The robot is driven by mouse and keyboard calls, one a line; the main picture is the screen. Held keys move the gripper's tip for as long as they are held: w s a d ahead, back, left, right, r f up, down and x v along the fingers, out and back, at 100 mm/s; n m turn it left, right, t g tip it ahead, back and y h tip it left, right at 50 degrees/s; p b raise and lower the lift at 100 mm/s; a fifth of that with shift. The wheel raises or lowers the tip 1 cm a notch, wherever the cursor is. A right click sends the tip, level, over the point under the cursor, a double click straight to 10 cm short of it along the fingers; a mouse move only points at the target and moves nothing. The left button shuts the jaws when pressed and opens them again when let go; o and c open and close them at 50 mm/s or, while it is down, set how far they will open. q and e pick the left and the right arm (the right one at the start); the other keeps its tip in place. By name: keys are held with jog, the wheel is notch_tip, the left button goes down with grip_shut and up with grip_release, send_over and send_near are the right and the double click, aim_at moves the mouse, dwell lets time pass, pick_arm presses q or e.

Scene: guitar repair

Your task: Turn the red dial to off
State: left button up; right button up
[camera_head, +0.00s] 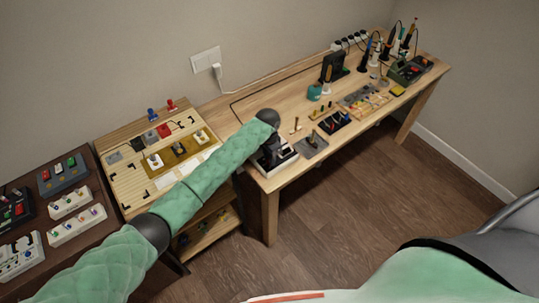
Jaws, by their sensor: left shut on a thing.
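My left arm reaches in from the lower left with its quilted green sleeve. My left gripper (270,158) points down onto a small white-edged box (287,165) with a dark top, at the near left corner of the light wooden table. The gripper is shut on a part of this box; the dark gripper and wrist cover most of its top. I cannot make out a red dial on it; the fingertips are too small and dark to tell exactly what is between them. My right gripper is not in view.
A grey tray (312,146) and a dark tray of tools (335,122) lie right of the box. Soldering irons (388,45) stand at the far end. A wooden board (126,184) with switches is left, beside a dark table (60,222) with pedals. Open floor lies in front.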

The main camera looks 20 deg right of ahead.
pick_arm(q)
jog(key=shift+r+n, duration=0.2)
jog(key=shift+n, duration=0.4)
jog(key=shift+n+p, duration=0.3)
jog(key=shift+p, duration=0.05)
jog(key=shift+n, duration=0.4)
jog(key=o, duration=1)
jog(key=shift+f, duration=0.1)
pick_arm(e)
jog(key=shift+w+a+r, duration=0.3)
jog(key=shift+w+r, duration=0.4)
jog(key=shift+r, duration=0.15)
